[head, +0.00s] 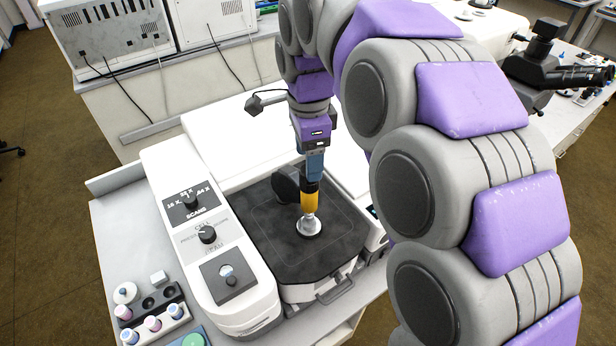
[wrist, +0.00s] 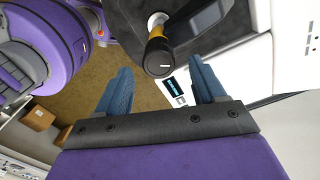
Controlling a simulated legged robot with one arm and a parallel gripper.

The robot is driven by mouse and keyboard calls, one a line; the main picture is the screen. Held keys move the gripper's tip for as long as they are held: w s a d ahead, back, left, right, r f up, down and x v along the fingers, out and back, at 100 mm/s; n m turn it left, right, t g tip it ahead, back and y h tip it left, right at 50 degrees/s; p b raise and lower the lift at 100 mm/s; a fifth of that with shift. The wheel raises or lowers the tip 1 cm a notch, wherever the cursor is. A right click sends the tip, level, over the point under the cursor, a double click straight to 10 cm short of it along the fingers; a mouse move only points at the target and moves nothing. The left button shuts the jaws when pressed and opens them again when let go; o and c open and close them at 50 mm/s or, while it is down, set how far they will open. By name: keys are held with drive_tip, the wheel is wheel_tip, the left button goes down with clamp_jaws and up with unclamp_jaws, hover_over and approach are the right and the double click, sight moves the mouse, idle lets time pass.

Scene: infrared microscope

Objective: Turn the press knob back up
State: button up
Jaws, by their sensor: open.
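The press knob (head: 311,201) stands on the black stage in the head view, with a black cap, a yellow grip and a round metal foot. My gripper (head: 314,178) is directly above it, pointing down. In the wrist view the knob's round black end (wrist: 158,58) faces the camera, with a strip of yellow behind it. My two blue fingers (wrist: 161,68) are open and spread, one to each side of the knob's end. Gaps show between the knob and both fingers there. I cannot tell how deep the fingertips reach along it.
The black stage (head: 264,240) sits right of a white control panel (head: 208,240) with dials. Sample vials (head: 153,323) in a holder stand at the lower left. A black microscope (head: 545,60) is at the upper right. In the wrist view a small lit display (wrist: 174,87) shows between my fingers.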

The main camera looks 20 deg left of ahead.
drive_tip(key=shift+f+b, duration=0.5)
drive_tip(key=shift+f, duration=2.3)
drive_tip(key=shift+c, duration=0.2)
drive_tip(key=c, duration=1)
drive_tip(key=shift+r, duration=0.1)
drive_tip(key=shift+n+p, duration=0.3)
drive_tip(key=shift+p, duration=0.1)
